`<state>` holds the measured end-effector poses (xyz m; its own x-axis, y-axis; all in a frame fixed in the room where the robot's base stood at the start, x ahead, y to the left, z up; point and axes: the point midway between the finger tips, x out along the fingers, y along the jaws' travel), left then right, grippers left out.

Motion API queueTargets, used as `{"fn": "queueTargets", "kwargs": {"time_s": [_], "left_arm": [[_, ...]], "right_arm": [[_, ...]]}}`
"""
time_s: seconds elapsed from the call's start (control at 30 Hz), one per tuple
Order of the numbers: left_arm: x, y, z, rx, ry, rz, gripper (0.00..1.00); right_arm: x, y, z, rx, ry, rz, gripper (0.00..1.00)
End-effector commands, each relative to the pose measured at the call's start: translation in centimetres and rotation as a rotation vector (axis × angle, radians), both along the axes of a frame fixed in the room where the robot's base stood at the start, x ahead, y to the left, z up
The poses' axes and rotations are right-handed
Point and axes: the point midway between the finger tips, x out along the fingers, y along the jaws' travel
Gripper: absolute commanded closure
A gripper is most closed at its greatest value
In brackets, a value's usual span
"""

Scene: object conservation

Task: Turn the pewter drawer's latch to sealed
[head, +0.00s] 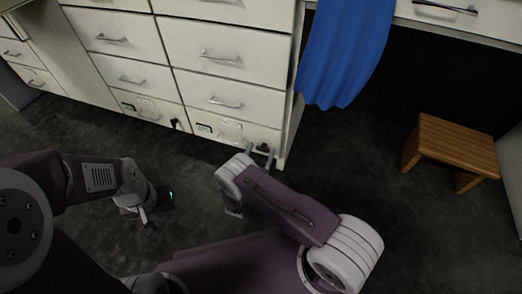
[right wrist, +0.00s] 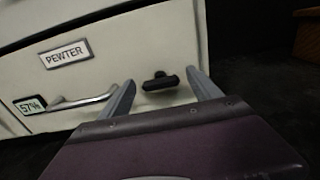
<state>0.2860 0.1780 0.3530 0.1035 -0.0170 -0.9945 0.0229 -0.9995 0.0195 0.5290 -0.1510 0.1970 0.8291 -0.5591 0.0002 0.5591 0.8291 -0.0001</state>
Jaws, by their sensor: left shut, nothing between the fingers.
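The pewter drawer (right wrist: 140,45) is a cream drawer front with a PEWTER label (right wrist: 67,54), a silver handle (right wrist: 85,101) and a small 57% tag (right wrist: 30,105). In the head view it is the bottom drawer (head: 222,136) at the cabinet's right end. Its latch (right wrist: 160,81) is a dark knob with a bar lying roughly sideways, slightly tilted. My right gripper (right wrist: 163,92) is open, its fingers on either side of the latch with gaps showing; it also appears in the head view (head: 260,152). My left gripper (head: 145,216) is shut and empty above the floor.
Another bottom drawer (head: 150,109) to the left has its own dark latch (head: 176,124). A blue cloth (head: 345,50) hangs from the counter right of the drawers. A wooden stool (head: 452,150) stands at the right. Dark floor between cabinet and stool is clear.

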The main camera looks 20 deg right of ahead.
Motion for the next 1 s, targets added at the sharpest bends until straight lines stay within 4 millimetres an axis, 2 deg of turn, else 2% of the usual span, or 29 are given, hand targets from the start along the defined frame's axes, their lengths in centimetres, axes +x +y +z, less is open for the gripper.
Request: {"fn": "queueTargets", "kwargs": {"time_s": [0.03, 0.2, 0.23, 0.57, 1.0], "left_arm": [[0.0, 0.0, 0.0, 0.000, 0.000, 0.000, 1.00], [0.0, 0.0, 0.0, 0.000, 0.000, 0.000, 1.00], [0.0, 0.0, 0.0, 0.000, 0.000, 0.000, 1.00], [0.0, 0.0, 0.5, 0.000, 0.000, 0.000, 1.00], [0.0, 0.0, 2.4, 0.000, 0.000, 0.000, 1.00]], "right_arm": [[0.0, 0.0, 0.0, 0.000, 0.000, 0.000, 0.38], [0.0, 0.0, 0.0, 0.000, 0.000, 0.000, 0.86], [0.0, 0.0, 0.0, 0.000, 0.000, 0.000, 0.90], [-0.1, 0.0, 0.1, 0.049, -0.032, 0.000, 0.90], [-0.1, -0.1, 0.2, 0.346, -0.233, -0.001, 0.90]]}}
